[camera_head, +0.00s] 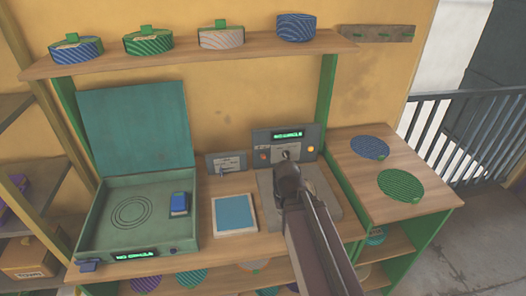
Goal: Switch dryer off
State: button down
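No readable label tells which machine is the dryer. A grey machine (264,190) stands right of centre on the wooden counter. Its upright panel (262,144) has a lit green display, an orange button at the left and a small light at the right. My gripper (287,162) is in front of this panel, over the machine's base, and hides part of both. Its fingers are too small and dark to tell whether they are open or touch the panel. A teal box machine (92,225) with its lid (135,125) raised stands at the left, with a lit front display.
A blue block (179,204) lies in the teal box. A blue-topped pad (235,214) and a small grey panel (226,164) sit between the machines. Round patterned discs (400,186) lie on the right counter. A shelf (190,56) with several round containers hangs above.

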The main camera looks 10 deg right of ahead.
jog(key=shift+a, duration=0.15)
jog(key=shift+w+r, duration=0.25)
jog(key=shift+w, duration=0.2)
jog(key=w+r+t+p, duration=0.2)
jog(key=w+r+p, duration=0.5)
jog(key=w, duration=0.6)
jog(key=w+r+t+p, duration=0.2)
jog(key=w+r+p, duration=0.6)
jog(key=w, duration=0.5)
jog(key=shift+w+a+r, duration=0.35)
jog(key=shift+r, duration=0.05)
jog(key=shift+f, duration=0.15)
jog(key=b, duration=0.9)
send_over(263, 156)
jog(key=w, duration=0.1)
notch_tip(263, 156, down, 9)
jog(key=shift+w+d+f, duration=0.1)
jog(key=shift+f, duration=0.05)
jog(key=shift+s+f+b, duration=0.45)
jog(key=shift+f+b, duration=0.4)
jog(key=shift+b, duration=0.1)
jog(key=shift+s+f+b, duration=0.4)
jog(key=shift+f+b, duration=0.45)
jog(key=shift+b, duration=0.1)
